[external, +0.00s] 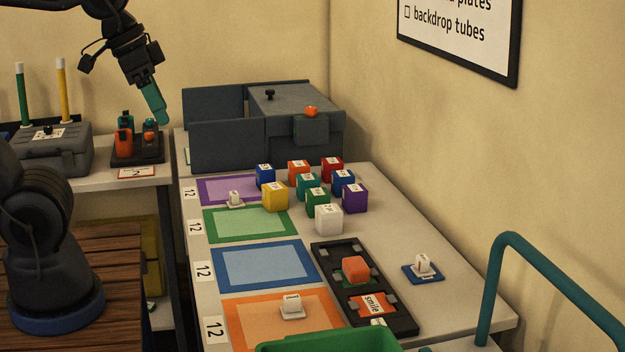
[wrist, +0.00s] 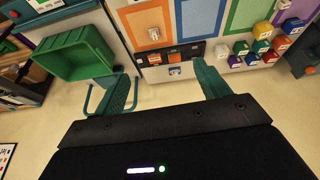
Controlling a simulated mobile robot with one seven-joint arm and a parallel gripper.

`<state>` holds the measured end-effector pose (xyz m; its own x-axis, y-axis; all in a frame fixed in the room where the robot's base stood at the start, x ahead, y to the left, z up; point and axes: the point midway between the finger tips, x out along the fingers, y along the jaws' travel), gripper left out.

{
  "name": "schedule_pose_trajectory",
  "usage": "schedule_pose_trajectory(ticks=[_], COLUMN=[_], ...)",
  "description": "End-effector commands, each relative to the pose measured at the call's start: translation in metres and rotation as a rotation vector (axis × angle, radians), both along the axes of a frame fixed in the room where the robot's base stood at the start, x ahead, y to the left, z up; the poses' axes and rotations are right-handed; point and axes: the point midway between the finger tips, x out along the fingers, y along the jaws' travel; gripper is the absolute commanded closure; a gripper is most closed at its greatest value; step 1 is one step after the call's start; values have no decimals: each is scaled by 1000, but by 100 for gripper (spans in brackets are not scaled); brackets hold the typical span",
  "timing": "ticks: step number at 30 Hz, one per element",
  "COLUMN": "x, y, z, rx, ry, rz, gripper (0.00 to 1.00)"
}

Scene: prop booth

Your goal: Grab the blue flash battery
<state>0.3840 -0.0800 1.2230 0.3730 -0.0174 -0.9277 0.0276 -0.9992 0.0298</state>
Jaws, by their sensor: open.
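Two blue cubes with white labels on top stand among the coloured cubes on the long table. One blue cube (external: 264,174) is at the back left of the group, beside the purple-framed mat. The other blue cube (external: 343,181) is on the right, between a red and a purple cube. The labels are too small to read, so I cannot tell which is the flash battery. My gripper (external: 156,107) is open and empty, high over the back left, apart from the cubes. In the wrist view its teal fingers (wrist: 163,75) are spread, with the small cube group (wrist: 262,46) to the right.
Purple, green, blue and orange mats line the table's left side. A dark tray (external: 321,258) holds an orange-red block. Grey bins (external: 228,145) stand at the back. A green bin (external: 330,342) and teal rail (external: 492,268) are in front. A side bench (external: 86,182) carries a grey case.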

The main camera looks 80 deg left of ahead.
Motion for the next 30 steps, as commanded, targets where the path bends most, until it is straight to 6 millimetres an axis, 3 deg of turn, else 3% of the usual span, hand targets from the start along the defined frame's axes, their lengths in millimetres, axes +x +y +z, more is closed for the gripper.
schedule_pose_trajectory(ticks=[9,17,23,30], x=[48,98,141,193], y=[-1,9,30,69], z=[-13,-25,-36,-52], rx=[-248,-494,-693,-945], ry=[159,272,338,392], rz=[227,443,613,818], gripper=[25,25,25,25])
